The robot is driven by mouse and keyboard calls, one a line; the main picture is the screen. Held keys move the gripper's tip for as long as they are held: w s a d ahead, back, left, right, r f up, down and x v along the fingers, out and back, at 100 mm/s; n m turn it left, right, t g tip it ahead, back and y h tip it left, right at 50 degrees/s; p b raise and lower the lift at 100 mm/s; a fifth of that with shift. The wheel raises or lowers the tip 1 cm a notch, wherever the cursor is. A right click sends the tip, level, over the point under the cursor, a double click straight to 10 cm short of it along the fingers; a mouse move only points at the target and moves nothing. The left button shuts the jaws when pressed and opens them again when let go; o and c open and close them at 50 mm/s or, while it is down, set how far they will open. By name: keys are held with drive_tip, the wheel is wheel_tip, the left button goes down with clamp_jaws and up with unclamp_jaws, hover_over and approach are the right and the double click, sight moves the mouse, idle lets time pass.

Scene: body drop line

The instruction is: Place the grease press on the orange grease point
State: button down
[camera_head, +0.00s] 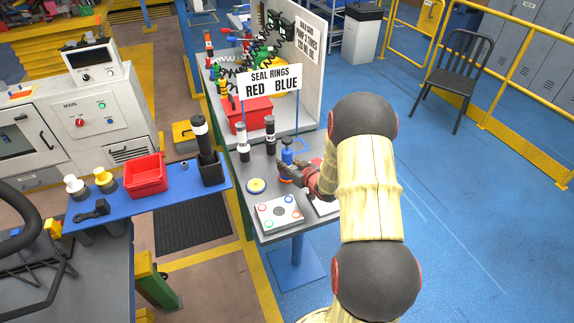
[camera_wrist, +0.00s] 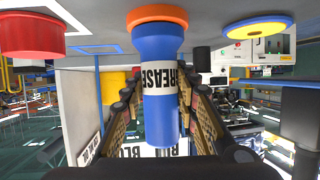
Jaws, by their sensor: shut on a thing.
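The blue grease press (camera_head: 287,152) is upright at the grey workbench (camera_head: 238,166), with my gripper (camera_head: 300,172) beside it. In the wrist view, which is upside down, my gripper (camera_wrist: 158,100) is shut on the press (camera_wrist: 157,50), one finger on each side of its white "GREASE" label. An orange disc (camera_wrist: 157,14) is at the press's base; I cannot tell whether it is the grease point or the press's own foot, nor whether there is a gap beneath. No separate orange mark shows in the head view.
A red cylinder (camera_wrist: 30,30) shows in the wrist view.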

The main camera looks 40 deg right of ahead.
drive_tip(key=c, duration=1.8)
unclamp_jaws()
drive_tip(key=shift+f, duration=0.15)
drive_tip(key=shift+c, duration=0.2)
drive_tip(key=o, duration=0.5)
drive_tip(key=shift+c, duration=0.2)
